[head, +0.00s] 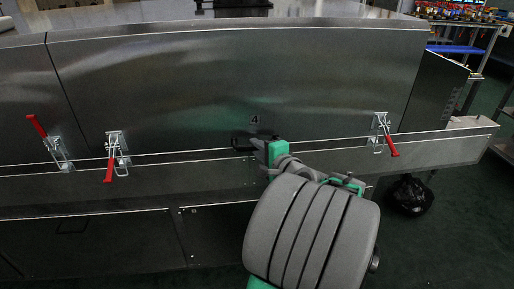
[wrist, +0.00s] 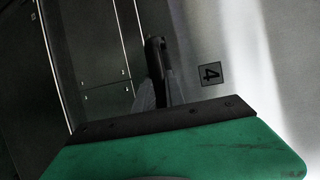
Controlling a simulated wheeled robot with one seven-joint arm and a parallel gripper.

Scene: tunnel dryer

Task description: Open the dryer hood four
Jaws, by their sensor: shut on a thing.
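Hood four (head: 250,75) is a wide brushed-metal panel marked with a small "4" (head: 255,119); the mark also shows in the wrist view (wrist: 210,73). Its lower edge lies along the dryer's long ledge. A black handle (head: 241,143) sits low at its middle, below the number. My gripper (head: 259,147) is shut on this handle, which rises between my fingers in the wrist view (wrist: 155,57). The hood's left latch (head: 116,154) and right latch (head: 383,131) have red levers, both pointing down. My gripper hides part of the handle.
Another latch (head: 57,152) on the panel to the left has its red lever pointing up.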

